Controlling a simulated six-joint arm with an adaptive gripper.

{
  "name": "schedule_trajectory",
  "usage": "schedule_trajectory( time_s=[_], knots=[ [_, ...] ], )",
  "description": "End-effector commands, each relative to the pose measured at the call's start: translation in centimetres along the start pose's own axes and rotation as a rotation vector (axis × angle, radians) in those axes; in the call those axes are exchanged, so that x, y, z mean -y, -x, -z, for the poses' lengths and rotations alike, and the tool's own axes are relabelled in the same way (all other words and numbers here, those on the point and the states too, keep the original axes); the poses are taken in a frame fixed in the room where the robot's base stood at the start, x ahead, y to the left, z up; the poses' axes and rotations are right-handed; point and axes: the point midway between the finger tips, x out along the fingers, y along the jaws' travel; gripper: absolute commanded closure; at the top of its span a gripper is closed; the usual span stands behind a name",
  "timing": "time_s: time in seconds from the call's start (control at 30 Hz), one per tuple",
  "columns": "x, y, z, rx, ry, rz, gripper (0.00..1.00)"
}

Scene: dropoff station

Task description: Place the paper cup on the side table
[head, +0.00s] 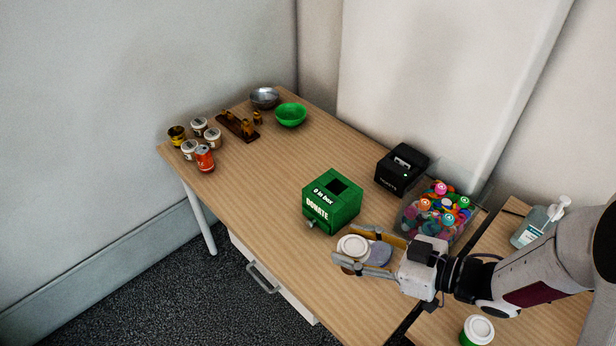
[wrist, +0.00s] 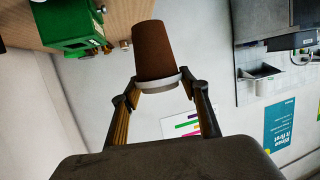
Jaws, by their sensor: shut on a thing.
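The paper cup is brown with a white lid (head: 353,246). It is upright between the fingers of my gripper (head: 349,243), which is shut on it near the lid. In the wrist view the cup's brown wall (wrist: 156,52) and white rim show between the two fingertips (wrist: 161,84). In the head view the cup is over the near part of the wooden table, in front of the green donation box; its base is mostly hidden. A second wooden surface (head: 515,220) lies at the right, past a dark gap; I cannot tell which surface is the side table.
The green box (head: 325,208) stands close behind the cup. A lidded green cup (head: 477,331) and a pump bottle (head: 540,222) stand at the right.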

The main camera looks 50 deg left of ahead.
Motion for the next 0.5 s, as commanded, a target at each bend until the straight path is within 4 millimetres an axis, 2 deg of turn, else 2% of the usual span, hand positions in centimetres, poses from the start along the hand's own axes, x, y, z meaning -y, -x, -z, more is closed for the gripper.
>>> schedule_trajectory(
  time_s=[0.03,0.2,0.5],
  knots=[
    [0.0,-0.3,-0.9,0.001,-0.005,0.001,0.64],
    [0.0,-0.9,-3.0,0.0,-0.004,0.001,0.64],
    [-0.1,-1.4,-4.6,-0.001,-0.001,-0.001,0.64]
  ],
)
